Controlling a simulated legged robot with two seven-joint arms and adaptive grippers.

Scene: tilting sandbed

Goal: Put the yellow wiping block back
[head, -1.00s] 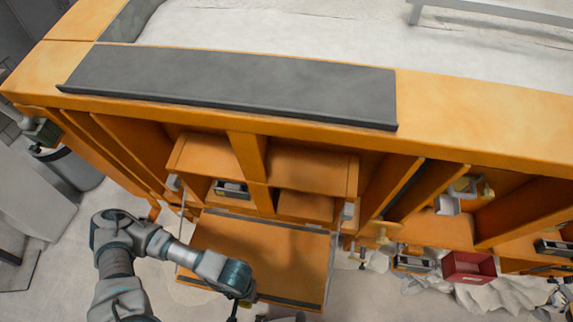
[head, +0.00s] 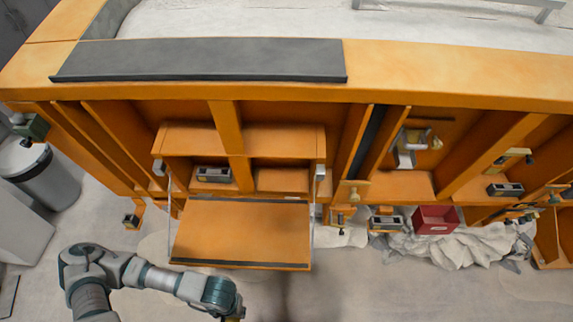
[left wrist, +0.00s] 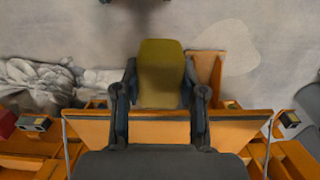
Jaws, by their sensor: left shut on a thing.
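The yellow wiping block (left wrist: 160,72) is held between the two dark fingers of my left gripper (left wrist: 159,85) in the left wrist view. The fingers press on its two sides. In the head view my left arm comes in from the lower left, and its gripper is mostly cut off by the bottom edge. The arm's end is in front of and below the fold-down orange flap (head: 240,233). The open cabinet (head: 285,140) above the flap has two compartments with a divider. My right gripper is not in view.
A small dark box (head: 212,174) sits in the cabinet's left compartment; the right one looks empty. A red bin (head: 436,219) and crumpled pale sheeting (head: 470,245) are at right. A grey bin (head: 48,178) stands at left. A dark mat (head: 200,60) lies on the orange rim.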

